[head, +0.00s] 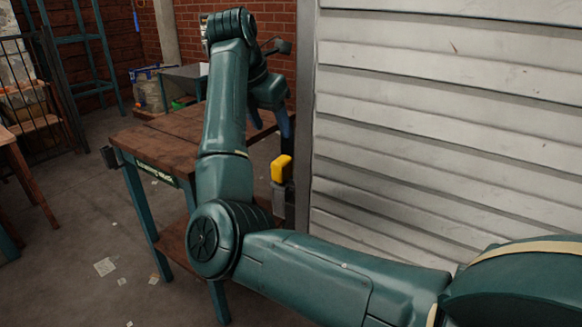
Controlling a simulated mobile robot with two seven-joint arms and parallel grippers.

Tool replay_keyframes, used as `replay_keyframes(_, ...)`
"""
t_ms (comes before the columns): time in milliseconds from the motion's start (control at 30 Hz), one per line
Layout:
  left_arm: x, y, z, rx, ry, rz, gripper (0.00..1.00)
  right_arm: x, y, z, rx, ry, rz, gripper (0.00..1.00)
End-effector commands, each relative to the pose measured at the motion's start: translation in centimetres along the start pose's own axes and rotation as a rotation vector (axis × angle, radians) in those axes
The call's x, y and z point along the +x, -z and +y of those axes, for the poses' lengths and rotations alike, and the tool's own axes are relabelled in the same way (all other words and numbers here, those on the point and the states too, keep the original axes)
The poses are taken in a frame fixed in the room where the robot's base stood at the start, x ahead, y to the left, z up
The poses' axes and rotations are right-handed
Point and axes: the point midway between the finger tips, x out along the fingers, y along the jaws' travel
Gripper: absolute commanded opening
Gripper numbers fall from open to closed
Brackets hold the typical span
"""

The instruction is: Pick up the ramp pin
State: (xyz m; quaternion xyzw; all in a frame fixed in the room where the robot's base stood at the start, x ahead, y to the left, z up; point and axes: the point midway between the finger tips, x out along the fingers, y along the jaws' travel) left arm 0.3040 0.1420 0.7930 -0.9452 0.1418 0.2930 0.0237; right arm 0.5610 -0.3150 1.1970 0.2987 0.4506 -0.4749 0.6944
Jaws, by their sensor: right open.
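A yellow block-shaped head (282,168) sits on a grey upright part (282,197) beside the slatted panel's left edge. It looks like the ramp pin, but I cannot tell for sure. My right gripper (284,124) points down a little above the yellow head, with a gap between them. It is open and nothing shows in it. Its fingers are partly hidden by my own arm and seen edge-on. My left gripper is out of view.
A wooden workbench (150,143) with teal legs and a lower shelf stands behind my right arm. A large slatted light-grey panel (450,120) closes off the right side, close to the gripper. Paper scraps (105,266) lie on the open floor at left.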

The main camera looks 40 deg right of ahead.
Motion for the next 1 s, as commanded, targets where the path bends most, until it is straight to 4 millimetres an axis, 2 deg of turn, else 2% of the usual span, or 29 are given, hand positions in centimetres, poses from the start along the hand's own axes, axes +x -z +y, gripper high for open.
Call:
replay_keyframes(67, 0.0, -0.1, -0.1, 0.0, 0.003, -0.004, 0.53, 0.0, 0.4, 0.1, -0.007, -0.014, 0.036, 0.55)
replay_keyframes(400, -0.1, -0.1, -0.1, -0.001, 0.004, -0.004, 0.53, 5.9, 0.7, 0.2, -0.008, -0.013, 0.039, 0.55)
replay_keyframes(667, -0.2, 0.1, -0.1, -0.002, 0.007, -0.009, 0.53, 7.8, 0.7, 0.2, -0.008, -0.014, 0.037, 0.55)
replay_keyframes(900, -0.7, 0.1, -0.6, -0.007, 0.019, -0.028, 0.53, 11.3, 0.8, 0.3, -0.008, -0.012, 0.037, 0.55)
replay_keyframes(1000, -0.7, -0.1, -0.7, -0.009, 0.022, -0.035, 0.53, 12.2, 0.9, 0.3, -0.008, -0.015, 0.037, 0.55)
